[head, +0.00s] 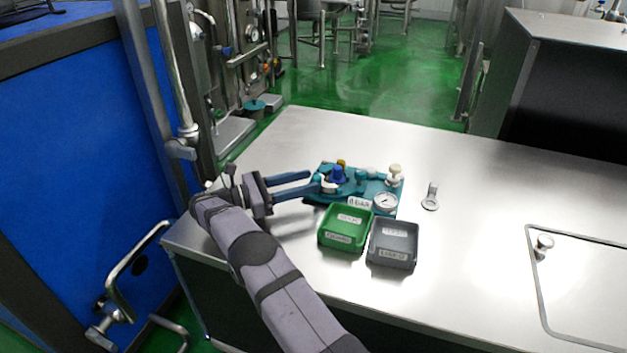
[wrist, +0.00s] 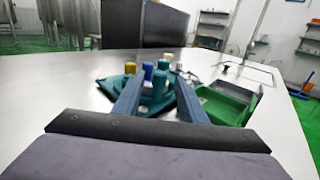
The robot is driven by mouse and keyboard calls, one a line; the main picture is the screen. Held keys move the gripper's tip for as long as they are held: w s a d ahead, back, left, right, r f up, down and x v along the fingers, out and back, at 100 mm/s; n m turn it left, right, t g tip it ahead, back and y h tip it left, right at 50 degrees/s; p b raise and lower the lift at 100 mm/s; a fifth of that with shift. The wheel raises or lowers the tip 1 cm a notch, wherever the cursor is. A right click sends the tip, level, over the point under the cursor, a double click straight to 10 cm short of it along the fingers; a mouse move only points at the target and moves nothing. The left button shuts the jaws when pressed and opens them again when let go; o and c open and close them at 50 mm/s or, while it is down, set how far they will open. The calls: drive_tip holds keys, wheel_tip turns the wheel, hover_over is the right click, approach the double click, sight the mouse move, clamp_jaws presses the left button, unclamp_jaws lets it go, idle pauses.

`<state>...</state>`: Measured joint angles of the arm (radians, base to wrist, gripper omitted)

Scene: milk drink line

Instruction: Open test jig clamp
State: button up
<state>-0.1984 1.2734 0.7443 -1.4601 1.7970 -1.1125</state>
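The test jig (head: 360,186) is a teal plate on the steel table, bearing a blue knob (head: 338,174), a yellow part, white fittings and a round gauge (head: 385,202). A teal upright part (head: 318,179) at its left end looks like the clamp; its exact state is hard to tell. My gripper (head: 315,181) reaches in from the left, low and roughly level, with its two blue fingers apart. In the wrist view the gripper (wrist: 158,82) is open and teal jig parts (wrist: 157,86) show between and beyond its fingers. I cannot tell whether either finger touches them.
A green bin (head: 343,228) and a grey bin (head: 392,243) stand in front of the jig. A small metal ring-ended piece (head: 430,197) lies to its right. A knobbed lid panel (head: 590,290) is at the table's right. The table behind the jig is clear.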

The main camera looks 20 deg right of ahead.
drive_tip(key=shift+a, duration=1.65)
drive_tip(key=shift+c, duration=0.7)
